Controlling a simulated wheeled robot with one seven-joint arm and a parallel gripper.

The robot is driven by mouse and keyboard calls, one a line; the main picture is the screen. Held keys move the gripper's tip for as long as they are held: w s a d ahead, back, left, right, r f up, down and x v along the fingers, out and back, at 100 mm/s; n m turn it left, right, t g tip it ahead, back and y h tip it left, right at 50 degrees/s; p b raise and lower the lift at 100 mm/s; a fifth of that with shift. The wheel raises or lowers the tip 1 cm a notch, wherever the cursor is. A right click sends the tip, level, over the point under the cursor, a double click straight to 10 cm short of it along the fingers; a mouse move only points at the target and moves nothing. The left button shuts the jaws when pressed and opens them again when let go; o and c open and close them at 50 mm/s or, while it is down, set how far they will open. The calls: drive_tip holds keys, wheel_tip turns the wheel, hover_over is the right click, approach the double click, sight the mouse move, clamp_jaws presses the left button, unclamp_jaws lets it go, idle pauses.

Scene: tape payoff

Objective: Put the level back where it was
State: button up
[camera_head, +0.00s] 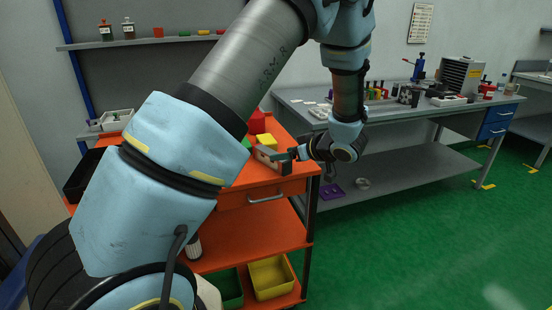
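My gripper (291,154) reaches in from the right over the front right corner of the orange cart's top (240,178). Its fingers are small and dark here, and I cannot tell whether they are open or shut. A small block-like thing (268,160), greyish with a reddish-brown part, is right at the fingertips. I cannot tell if it is held or only touched, or whether it is the level. No other thing in view is clearly a level. My arm hides much of the cart's top.
A yellow block (266,141) and a red block (257,122) are behind the fingertips on the cart. Yellow (270,277) and green (229,288) bins sit on its lower shelf. A grey workbench (400,110) crowded with tools stands right. Green floor (430,240) is open at front right.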

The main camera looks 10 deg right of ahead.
drive_tip(key=v, duration=0.5)
drive_tip(key=w+h, duration=0.1)
drive_tip(key=w+a+r+h, duration=0.1)
drive_tip(key=w, duration=0.1)
drive_tip(key=w+a+r+m+h, duration=0.1)
drive_tip(key=w, duration=0.1)
drive_tip(key=shift+a+b, duration=0.15)
drive_tip(key=shift+b, duration=0.15)
drive_tip(key=s+a+m+g+h, duration=0.1)
drive_tip(key=s+a+m+g, duration=0.2)
drive_tip(key=s+a, duration=0.6)
drive_tip(key=s+a+m+g+h, duration=0.2)
drive_tip(key=s+a+g, duration=0.4)
drive_tip(key=a, duration=0.9)
drive_tip(key=s+f+m, duration=0.1)
drive_tip(key=s, duration=0.2)
drive_tip(key=shift+s, duration=0.15)
